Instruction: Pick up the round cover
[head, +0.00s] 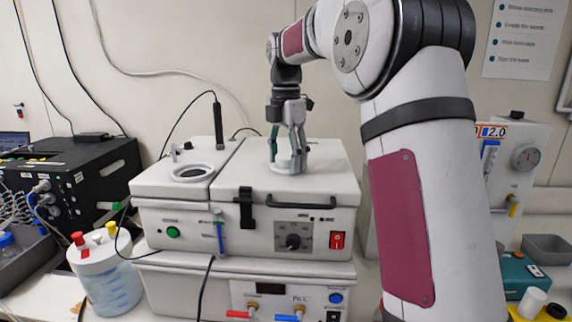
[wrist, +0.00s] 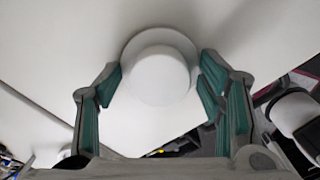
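The round cover (head: 284,169) is a white disc with a raised round knob. It lies on the flat white lid of the bench unit, right of the unit's round opening (head: 190,172). In the wrist view the cover (wrist: 160,72) is between the fingertips. My gripper (head: 287,155) points down over it, and it also shows in the wrist view (wrist: 161,78). Its green-padded fingers are apart, one on each side of the knob, with a narrow gap visible on the right. Whether the left finger touches is hard to tell. The fingers hide part of the cover in the head view.
The white unit (head: 250,218) has a black front handle (head: 288,204) and a black probe (head: 218,122) standing at its back. A black box (head: 75,180) and a bottle with a white lid (head: 104,280) stand left. My arm covers the right side.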

